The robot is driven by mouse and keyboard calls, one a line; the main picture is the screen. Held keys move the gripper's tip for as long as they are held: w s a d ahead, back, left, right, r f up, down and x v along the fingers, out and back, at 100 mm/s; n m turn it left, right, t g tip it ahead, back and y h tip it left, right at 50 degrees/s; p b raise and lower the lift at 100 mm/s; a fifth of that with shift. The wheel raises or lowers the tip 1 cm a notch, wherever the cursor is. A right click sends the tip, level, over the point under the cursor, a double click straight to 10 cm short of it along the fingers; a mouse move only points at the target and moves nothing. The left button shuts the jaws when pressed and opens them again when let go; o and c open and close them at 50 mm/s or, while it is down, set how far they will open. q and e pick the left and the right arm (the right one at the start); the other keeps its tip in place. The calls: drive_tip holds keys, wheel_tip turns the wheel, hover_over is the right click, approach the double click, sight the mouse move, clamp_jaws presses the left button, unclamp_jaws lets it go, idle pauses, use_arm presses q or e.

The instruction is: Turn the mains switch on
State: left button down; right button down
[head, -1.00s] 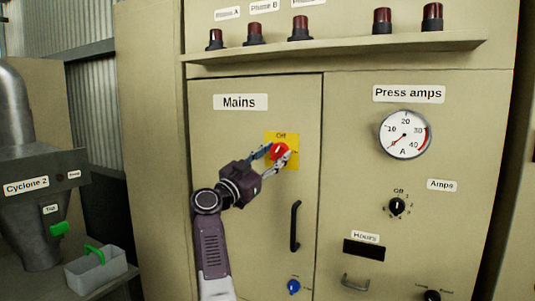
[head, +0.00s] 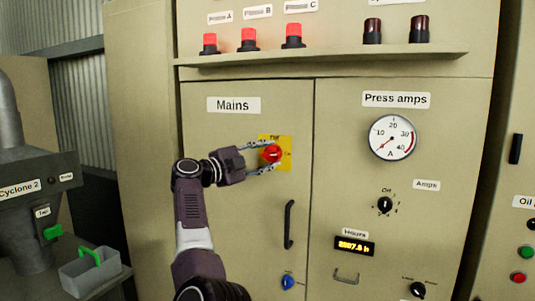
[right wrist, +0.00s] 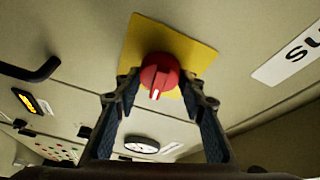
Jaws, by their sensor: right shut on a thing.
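The mains switch (head: 271,154) is a red round knob on a yellow plate (head: 287,141), on the cabinet door under the "Mains" label (head: 233,105). My right gripper (head: 268,155) reaches in from the left with one finger above the knob and one below, shut on it. In the right wrist view the red knob (right wrist: 158,74) sits between the fingertips (right wrist: 157,88), its white mark pointing toward the gripper. The knob's "Off" label above is partly hidden by a finger. My left gripper is not in view.
Three red phase lamps (head: 249,40) glow on the shelf above; two other lamps (head: 396,30) are dark. The hours display (head: 355,246) is lit. A black door handle (head: 289,224) and a blue knob (head: 287,282) are below the switch. The amps gauge (head: 393,137) is at right.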

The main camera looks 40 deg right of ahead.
drive_tip(key=shift+r+m+y, duration=0.1)
drive_tip(key=shift+m+y, duration=0.2)
drive_tip(key=shift+m, duration=0.5)
drive_tip(key=c, duration=1.2)
unclamp_jaws()
drive_tip(key=shift+c, duration=0.2)
drive_tip(key=a, duration=1.2)
